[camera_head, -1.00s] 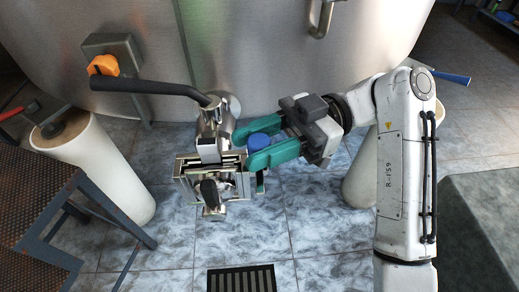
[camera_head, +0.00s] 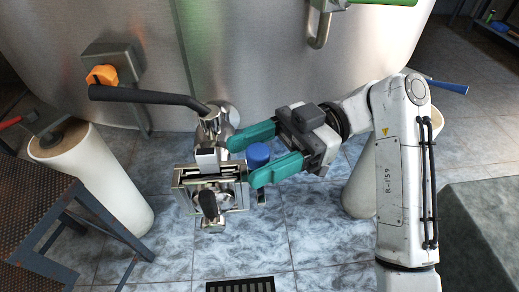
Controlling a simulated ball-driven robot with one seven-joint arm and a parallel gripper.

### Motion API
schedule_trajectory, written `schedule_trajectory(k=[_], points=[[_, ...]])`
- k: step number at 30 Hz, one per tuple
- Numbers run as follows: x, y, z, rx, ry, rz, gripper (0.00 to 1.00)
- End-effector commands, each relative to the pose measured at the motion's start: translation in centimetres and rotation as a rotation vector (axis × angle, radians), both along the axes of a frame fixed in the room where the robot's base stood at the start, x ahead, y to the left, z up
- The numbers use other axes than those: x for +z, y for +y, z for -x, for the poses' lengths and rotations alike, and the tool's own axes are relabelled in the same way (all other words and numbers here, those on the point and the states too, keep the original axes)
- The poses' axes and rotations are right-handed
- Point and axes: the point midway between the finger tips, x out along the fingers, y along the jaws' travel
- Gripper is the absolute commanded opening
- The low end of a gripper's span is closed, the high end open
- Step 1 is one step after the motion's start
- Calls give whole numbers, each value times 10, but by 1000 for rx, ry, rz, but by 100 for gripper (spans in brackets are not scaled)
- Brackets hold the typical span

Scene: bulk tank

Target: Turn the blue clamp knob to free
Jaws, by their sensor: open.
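The blue clamp knob (camera_head: 258,154) sits at the right side of the metal valve and clamp assembly (camera_head: 211,180) below the steel tank. My gripper (camera_head: 241,161) has two teal fingers, spread apart. One finger is above the knob in the picture and the other is below it, with the knob between them. A small gap shows between the knob and the upper finger; the lower finger lies close to it, and I cannot tell whether they touch. The knob's underside is hidden.
A long black lever handle (camera_head: 150,97) extends left from the valve. An orange knob (camera_head: 102,75) is on a grey box on the tank (camera_head: 260,60). A blue-grey stand (camera_head: 60,225) is at left, beside a pale tank leg (camera_head: 100,180). A floor grate (camera_head: 240,286) lies below.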

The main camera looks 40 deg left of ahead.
Motion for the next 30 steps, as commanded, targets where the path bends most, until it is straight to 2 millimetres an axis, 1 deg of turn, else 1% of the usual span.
schedule_trajectory(k=[5,15,23,24,30], points=[[0,-2,-8,-2,-1,0,59],[-1,-17,-54,-6,-3,5,59],[-1,-25,-80,-6,-4,5,59],[-5,-24,-80,3,-4,5,59],[-6,-25,-85,26,1,5,59]])
